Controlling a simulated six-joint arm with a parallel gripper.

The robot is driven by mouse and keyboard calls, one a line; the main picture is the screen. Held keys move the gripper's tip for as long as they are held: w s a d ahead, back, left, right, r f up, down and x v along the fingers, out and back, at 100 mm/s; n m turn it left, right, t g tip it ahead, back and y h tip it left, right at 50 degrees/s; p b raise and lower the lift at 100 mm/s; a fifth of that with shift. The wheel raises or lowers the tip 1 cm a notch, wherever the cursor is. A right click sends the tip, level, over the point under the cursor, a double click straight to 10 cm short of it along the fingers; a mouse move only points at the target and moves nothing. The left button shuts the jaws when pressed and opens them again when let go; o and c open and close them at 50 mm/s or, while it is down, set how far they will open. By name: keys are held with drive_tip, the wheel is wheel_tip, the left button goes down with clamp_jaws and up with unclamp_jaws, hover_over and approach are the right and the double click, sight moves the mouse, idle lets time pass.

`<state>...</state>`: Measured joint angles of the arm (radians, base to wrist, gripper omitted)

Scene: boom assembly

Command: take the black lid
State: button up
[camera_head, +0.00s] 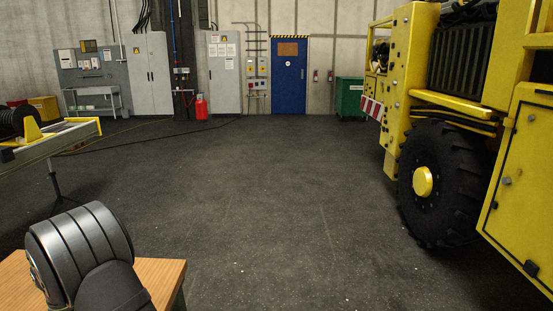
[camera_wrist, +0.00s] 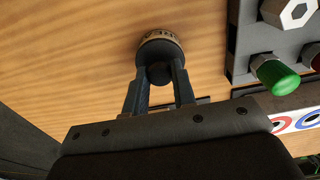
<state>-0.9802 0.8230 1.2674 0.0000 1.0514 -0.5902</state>
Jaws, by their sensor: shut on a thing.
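In the wrist view a round black lid (camera_wrist: 159,46) with a lighter, marked band around its rim is over the wooden tabletop (camera_wrist: 70,60). My gripper (camera_wrist: 160,73) has its two fingers on either side of the lid and is shut on it. The fingers and the gripper body hide part of the lid's near side. I cannot tell whether the lid touches the tabletop or is held above it.
In the wrist view a dark grey holder (camera_wrist: 240,50) at the right bears a silver hexagonal part (camera_wrist: 292,13) and a green knob (camera_wrist: 277,79). A strip with ringed markers (camera_wrist: 308,121) lies below it. Wood left of the lid is clear. A yellow machine (camera_head: 520,190) stands right.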

drive_tip(key=shift+r, duration=0.1)
drive_tip(key=shift+r, duration=2.4)
